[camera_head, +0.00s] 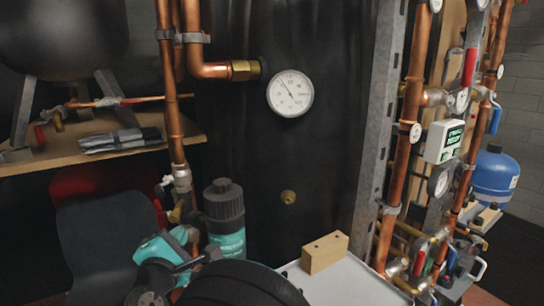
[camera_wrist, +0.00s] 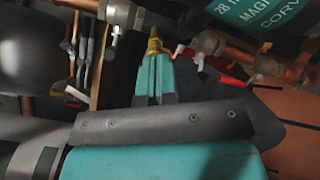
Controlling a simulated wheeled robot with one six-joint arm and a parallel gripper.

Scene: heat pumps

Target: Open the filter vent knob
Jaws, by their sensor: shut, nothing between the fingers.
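The filter is a dark and teal cylinder with a black cap (camera_head: 223,220), right of a copper pipe. In the wrist view its lettered teal label (camera_wrist: 270,22) is at the top right. I cannot clearly pick out the filter vent knob. My gripper (camera_wrist: 154,58) is shut and empty, its teal fingers side by side. A brass fitting (camera_wrist: 154,44) shows right at the fingertips; I cannot tell whether they touch it. In the head view, teal parts of my arm are left of and below the filter, and the fingertips are not clear.
A vertical copper pipe (camera_head: 167,90) with a valve stands close left of the filter. A wooden shelf (camera_head: 60,155) is at the left. A round gauge (camera_head: 290,93) is on the dark tank. A wooden block (camera_head: 324,253) lies on a white surface. More pipes and valves crowd the right.

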